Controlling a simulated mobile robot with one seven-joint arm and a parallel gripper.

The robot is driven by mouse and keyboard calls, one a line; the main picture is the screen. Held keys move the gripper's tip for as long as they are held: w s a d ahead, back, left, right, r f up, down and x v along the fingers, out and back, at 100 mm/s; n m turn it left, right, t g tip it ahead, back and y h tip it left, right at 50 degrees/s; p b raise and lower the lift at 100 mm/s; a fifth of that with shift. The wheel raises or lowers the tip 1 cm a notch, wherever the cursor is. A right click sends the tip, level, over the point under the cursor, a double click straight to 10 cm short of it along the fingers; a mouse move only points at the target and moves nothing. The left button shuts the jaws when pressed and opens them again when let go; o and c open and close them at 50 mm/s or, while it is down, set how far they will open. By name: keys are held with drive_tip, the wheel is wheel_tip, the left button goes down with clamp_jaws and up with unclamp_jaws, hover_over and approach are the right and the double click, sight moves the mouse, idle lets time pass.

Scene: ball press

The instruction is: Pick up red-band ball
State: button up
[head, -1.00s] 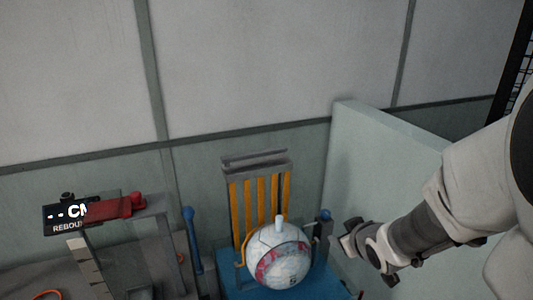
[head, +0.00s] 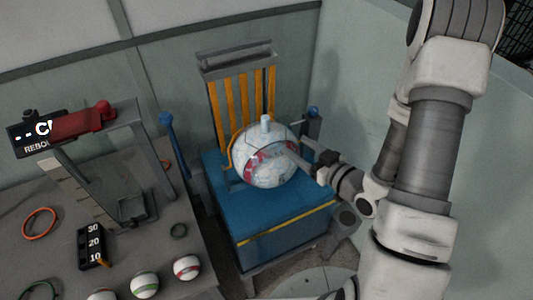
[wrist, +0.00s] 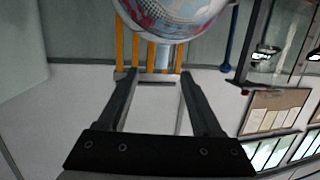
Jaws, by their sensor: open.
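The red-band ball (head: 187,267) is a small white ball with a red band. It sits on the grey bench at the bottom of the head view. A ball with a green band (head: 145,285) sits just left of it, and another small ball (head: 102,295) is cut off by the bottom edge. My gripper (wrist: 160,80) is open, with nothing between its fingers in the wrist view. In the head view it is at the right of the large patterned ball, far from the red-band ball; whether it touches the large ball I cannot tell.
The large patterned ball (head: 268,168) rests on a blue stand (head: 275,220) before orange bars. On the bench (head: 160,235) are a grey press frame with a red handle (head: 83,122), a number block (head: 91,246) and orange and green rings. A pale panel stands at right.

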sight(260, 125)
drive_tip(key=shift+f+b+x, duration=0.15)
drive_tip(key=shift+b+x, duration=0.95)
drive_tip(key=shift+b, duration=0.8)
drive_tip(key=shift+f+b+x, duration=0.1)
drive_tip(key=shift+b+x, duration=1.05)
drive_tip(key=shift+b, duration=0.75)
drive_tip(key=x, duration=0.2)
drive_tip(key=p+x, duration=0.1)
drive_tip(key=x, duration=0.4)
drive_tip(key=shift+w+a+r, duration=0.1)
drive_tip(key=shift+a+r, duration=0.05)
drive_tip(key=shift+r, duration=0.1)
drive_tip(key=x, duration=0.2)
drive_tip(key=p+x, duration=0.1)
drive_tip(key=x, duration=0.1)
drive_tip(key=shift+a+r, duration=0.2)
drive_tip(key=shift+a, duration=0.1)
drive_tip(key=shift+w+a+f, duration=0.15)
drive_tip(key=shift+w+a, duration=0.05)
drive_tip(key=shift+w, duration=0.15)
clamp_jaws()
